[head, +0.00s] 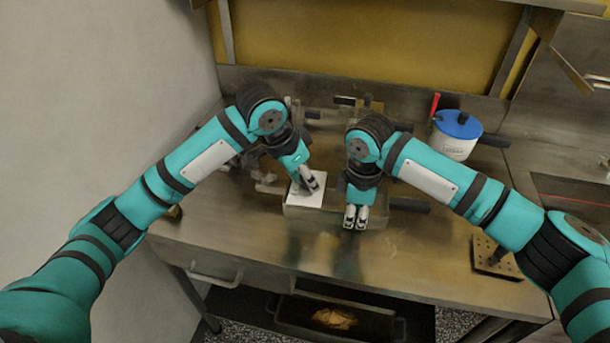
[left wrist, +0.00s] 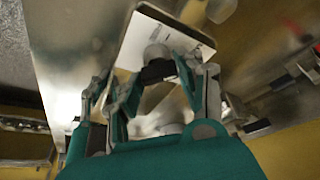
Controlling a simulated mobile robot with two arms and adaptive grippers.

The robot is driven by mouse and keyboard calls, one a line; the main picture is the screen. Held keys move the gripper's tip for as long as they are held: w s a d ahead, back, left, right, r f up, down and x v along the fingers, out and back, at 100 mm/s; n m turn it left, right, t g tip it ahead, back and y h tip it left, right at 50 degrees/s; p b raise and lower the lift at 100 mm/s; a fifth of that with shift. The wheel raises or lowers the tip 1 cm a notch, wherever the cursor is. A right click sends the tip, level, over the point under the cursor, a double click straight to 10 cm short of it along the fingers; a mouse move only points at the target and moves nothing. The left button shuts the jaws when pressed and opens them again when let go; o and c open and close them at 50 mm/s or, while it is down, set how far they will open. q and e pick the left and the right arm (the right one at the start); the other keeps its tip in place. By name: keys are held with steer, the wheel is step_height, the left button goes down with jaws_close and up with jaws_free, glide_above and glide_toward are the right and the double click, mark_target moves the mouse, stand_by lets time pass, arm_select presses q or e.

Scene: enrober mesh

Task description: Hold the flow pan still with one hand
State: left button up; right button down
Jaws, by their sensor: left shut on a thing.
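A shallow metal pan (head: 294,212), which looks like the flow pan, sits on the steel bench with a white sheet or plate (head: 306,198) over its left part. The white piece also shows in the left wrist view (left wrist: 190,43). My left gripper (head: 308,186) is over the white piece. In the left wrist view its fingers (left wrist: 157,82) close around a small dark piece with a rounded grey end; what it belongs to is unclear. My right gripper (head: 355,217) points down at the pan's right front, its fingertips close together. Nothing shows between them, and contact with the pan is unclear.
A white tub with a blue lid (head: 457,134) stands at the back right. A perforated block (head: 495,258) sits at the right front. Dark-handled fittings crowd behind the pan. The bench front (head: 420,260) is clear. A dark tray (head: 335,318) lies below the bench.

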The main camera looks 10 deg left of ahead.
arm_select(q)
steer(key=m+g+h, duration=0.1)
steer(key=m, duration=0.3)
steer(key=shift+m, duration=0.3)
steer(key=shift+w+m+g+h, duration=0.15)
steer(key=shift+m+g, duration=0.3)
steer(key=shift+m, duration=0.55)
steer(key=shift+s+m+g+h, duration=0.15)
steer(key=shift+m+g, duration=0.3)
steer(key=shift+m, duration=0.55)
steer(key=shift+w, duration=0.1)
steer(key=o, duration=1.2)
steer(key=shift+c, duration=0.2)
steer(key=v, duration=1.2)
steer(key=shift+w, duration=0.15)
